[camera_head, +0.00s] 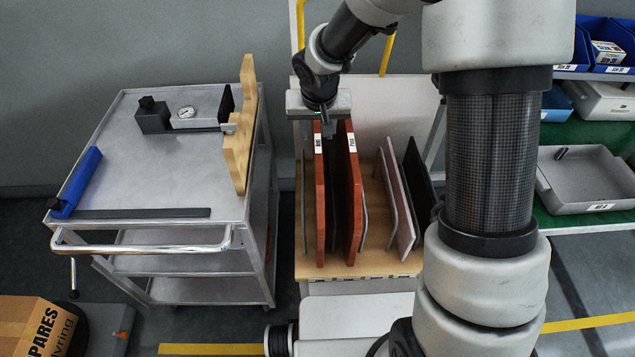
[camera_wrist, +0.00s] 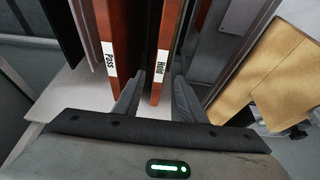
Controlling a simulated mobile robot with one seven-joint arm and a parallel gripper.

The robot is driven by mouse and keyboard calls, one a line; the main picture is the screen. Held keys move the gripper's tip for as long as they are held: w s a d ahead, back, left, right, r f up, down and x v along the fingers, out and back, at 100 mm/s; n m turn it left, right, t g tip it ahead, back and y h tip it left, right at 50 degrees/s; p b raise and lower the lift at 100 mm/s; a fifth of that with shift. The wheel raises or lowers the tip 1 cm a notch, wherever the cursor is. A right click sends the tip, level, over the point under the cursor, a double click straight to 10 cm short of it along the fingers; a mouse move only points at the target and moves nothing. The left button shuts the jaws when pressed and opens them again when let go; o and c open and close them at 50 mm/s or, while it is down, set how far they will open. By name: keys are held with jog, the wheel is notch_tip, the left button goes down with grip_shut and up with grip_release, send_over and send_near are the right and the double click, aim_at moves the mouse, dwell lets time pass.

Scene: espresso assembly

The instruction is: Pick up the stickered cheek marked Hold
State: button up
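The cheek marked Hold (camera_wrist: 158,86) is a reddish-brown upright panel with a white sticker on its edge. In the head view it is the left of two red panels (camera_head: 319,205) in the rack. My gripper (camera_head: 325,117) is above its far end, pointing down. In the wrist view my gripper (camera_wrist: 158,78) is open, with one finger on each side of the Hold panel's edge and a visible gap on both sides. A similar red panel marked Pass (camera_wrist: 103,30) stands beside it; in the head view this is the right red panel (camera_head: 352,205).
The wooden rack (camera_head: 340,271) also holds dark and pinkish panels (camera_head: 397,200) with thin dividers. A metal cart (camera_head: 150,190) with a tall wooden piece (camera_head: 240,135) stands close on the left. Shelves with bins (camera_head: 585,185) are on the right.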

jog(key=x, duration=0.5)
jog(key=b+x, duration=0.1)
jog(key=x, duration=0.4)
jog(key=shift+w+r, duration=0.1)
jog(key=shift+w, duration=0.15)
jog(key=shift+f+b, duration=0.25)
jog(key=shift+b, duration=0.35)
grip_shut()
dwell(1.3)
jog(key=shift+r, duration=0.1)
